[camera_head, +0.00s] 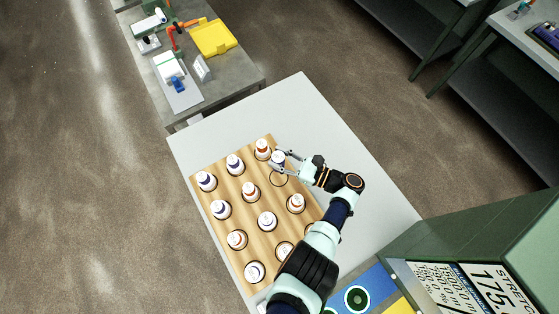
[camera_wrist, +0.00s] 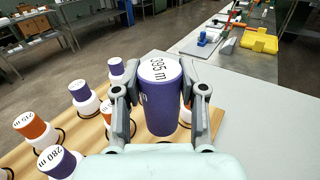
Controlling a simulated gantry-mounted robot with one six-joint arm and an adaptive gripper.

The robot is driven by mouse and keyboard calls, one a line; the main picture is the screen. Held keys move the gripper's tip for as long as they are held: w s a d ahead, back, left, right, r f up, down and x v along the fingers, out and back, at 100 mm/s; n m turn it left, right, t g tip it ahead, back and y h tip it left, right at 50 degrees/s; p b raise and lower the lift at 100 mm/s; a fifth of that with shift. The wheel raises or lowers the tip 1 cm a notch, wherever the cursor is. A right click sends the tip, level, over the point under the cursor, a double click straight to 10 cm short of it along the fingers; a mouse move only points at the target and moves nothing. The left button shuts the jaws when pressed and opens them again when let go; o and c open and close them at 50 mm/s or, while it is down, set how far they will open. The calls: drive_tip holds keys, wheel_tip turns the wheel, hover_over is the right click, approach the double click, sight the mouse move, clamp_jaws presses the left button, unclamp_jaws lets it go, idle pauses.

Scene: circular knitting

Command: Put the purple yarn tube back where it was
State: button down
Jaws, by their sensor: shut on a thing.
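The purple yarn tube (camera_wrist: 161,110) has a white top reading "395 m" and stands upright between my gripper's fingers (camera_wrist: 160,92) in the wrist view. The fingers are shut on its two sides. In the head view my gripper (camera_head: 281,157) is at the far right corner of the wooden board (camera_head: 237,201), around the tube (camera_head: 278,160). An empty dark ring (camera_head: 279,178) on the board shows just below the tube in the head view.
Several purple and orange tubes on white bases stand in rings on the board, such as an orange one (camera_head: 263,147) just left of my gripper. The grey table (camera_head: 350,155) is clear to the right. A yellow tray (camera_head: 213,37) sits on another bench.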

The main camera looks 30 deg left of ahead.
wheel_tip(320, 180, down, 12)
drive_tip(key=b, duration=0.9)
drive_tip(key=shift+f+b, duration=0.25)
drive_tip(key=shift+b, duration=0.05)
drive_tip(key=shift+r, duration=0.2)
drive_tip(key=shift+f, duration=0.1)
drive_tip(key=c, duration=0.7)
unclamp_jaws()
drive_tip(key=shift+o, duration=0.2)
drive_tip(key=d, duration=0.4)
drive_tip(key=shift+b, duration=0.4)
drive_tip(key=shift+d, duration=0.1)
